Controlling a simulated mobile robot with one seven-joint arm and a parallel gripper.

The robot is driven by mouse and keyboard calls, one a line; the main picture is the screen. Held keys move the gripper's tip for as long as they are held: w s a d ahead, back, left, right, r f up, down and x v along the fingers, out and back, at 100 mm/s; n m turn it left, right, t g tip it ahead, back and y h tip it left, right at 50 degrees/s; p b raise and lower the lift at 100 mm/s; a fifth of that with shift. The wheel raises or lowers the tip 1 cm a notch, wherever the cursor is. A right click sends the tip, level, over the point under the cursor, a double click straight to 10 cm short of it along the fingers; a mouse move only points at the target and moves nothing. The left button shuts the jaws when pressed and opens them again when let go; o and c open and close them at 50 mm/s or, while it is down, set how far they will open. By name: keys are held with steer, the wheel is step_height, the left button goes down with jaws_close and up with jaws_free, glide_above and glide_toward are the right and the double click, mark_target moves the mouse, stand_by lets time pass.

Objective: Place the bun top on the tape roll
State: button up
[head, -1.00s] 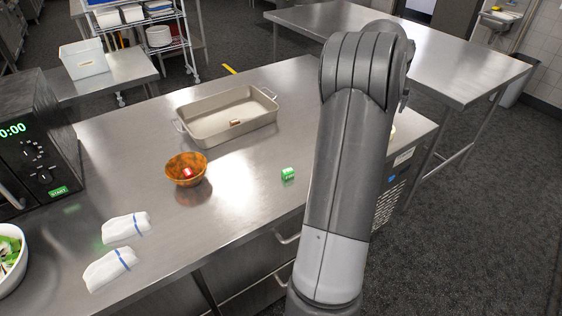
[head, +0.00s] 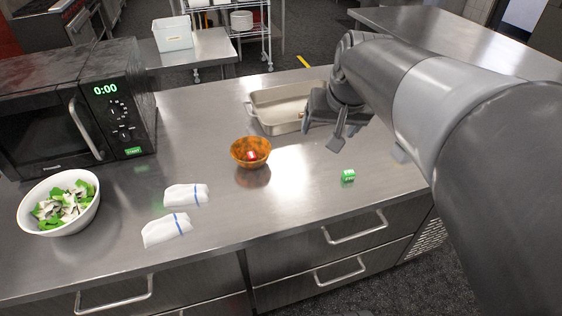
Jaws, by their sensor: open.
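My gripper (head: 322,130) is open and empty, pointing down above the counter by the right end of the metal pan. A small green object with white marks (head: 348,176) lies on the counter just below and right of it, apart from the fingers; it may be the tape roll, but it is too small to be sure. I cannot make out a bun top. My arm covers the right part of the counter.
A wooden bowl (head: 251,153) holds a small red item. A metal pan (head: 268,126) stands behind it, partly hidden by my gripper. Two folded white cloths (head: 187,195), a white bowl of green and white pieces (head: 57,228) and a microwave (head: 75,105) are left. The front middle counter is clear.

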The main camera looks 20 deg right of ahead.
steer(key=s+a+f+n, duration=0.3)
steer(key=s+a+f, duration=0.1)
steer(key=s+a, duration=0.7)
steer(key=shift+f+n+y, duration=0.2)
steer(key=shift+n+y, duration=0.2)
stand_by(0.5)
